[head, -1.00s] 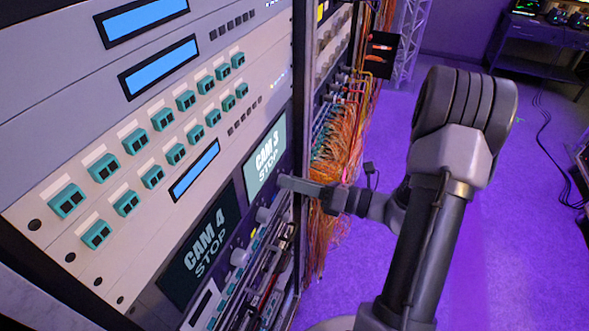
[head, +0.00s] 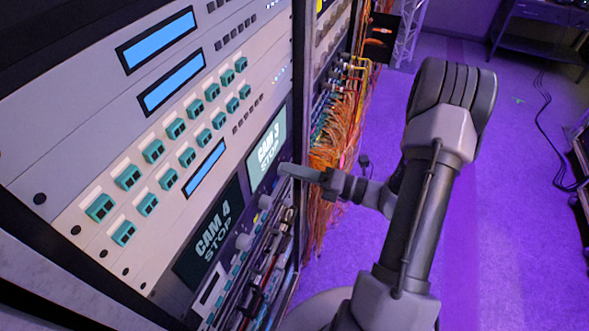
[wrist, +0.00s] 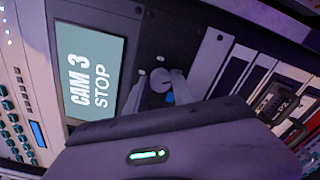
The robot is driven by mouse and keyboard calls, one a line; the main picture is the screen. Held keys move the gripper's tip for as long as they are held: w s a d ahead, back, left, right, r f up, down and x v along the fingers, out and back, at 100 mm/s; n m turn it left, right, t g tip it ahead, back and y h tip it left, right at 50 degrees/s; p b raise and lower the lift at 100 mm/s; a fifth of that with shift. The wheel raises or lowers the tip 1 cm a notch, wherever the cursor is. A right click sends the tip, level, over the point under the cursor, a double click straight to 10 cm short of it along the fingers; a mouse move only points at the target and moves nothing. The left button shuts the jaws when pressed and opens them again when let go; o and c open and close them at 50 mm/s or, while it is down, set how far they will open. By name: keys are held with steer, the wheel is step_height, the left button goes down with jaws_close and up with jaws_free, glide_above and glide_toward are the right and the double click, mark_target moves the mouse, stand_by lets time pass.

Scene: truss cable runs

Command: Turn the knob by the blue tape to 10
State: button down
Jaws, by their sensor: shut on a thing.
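In the wrist view a small round grey knob (wrist: 160,76) sits on the dark panel right of the CAM 3 screen. A bit of blue tape (wrist: 170,97) shows just below the knob. My gripper (wrist: 160,84) has its fingers on both sides of the knob and is shut on it. The knob's scale and pointer cannot be read. In the head view my gripper (head: 284,169) reaches from the right to the rack front beside the CAM 3 screen (head: 267,150); its fingers hide the knob there.
The CAM 4 screen (head: 213,235) is lower left, with more light knobs (head: 243,241) beside it. Teal switches (head: 153,150) fill the panel above. Orange cables (head: 335,130) hang at the rack's right side, close behind my gripper. Purple floor (head: 500,200) is open to the right.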

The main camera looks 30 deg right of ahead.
steer(key=c, duration=1.1)
jaws_free()
steer(key=p+v, duration=0.1)
steer(key=v, duration=1.6)
steer(key=shift+s+d, duration=0.15)
steer(key=shift+s, duration=0.05)
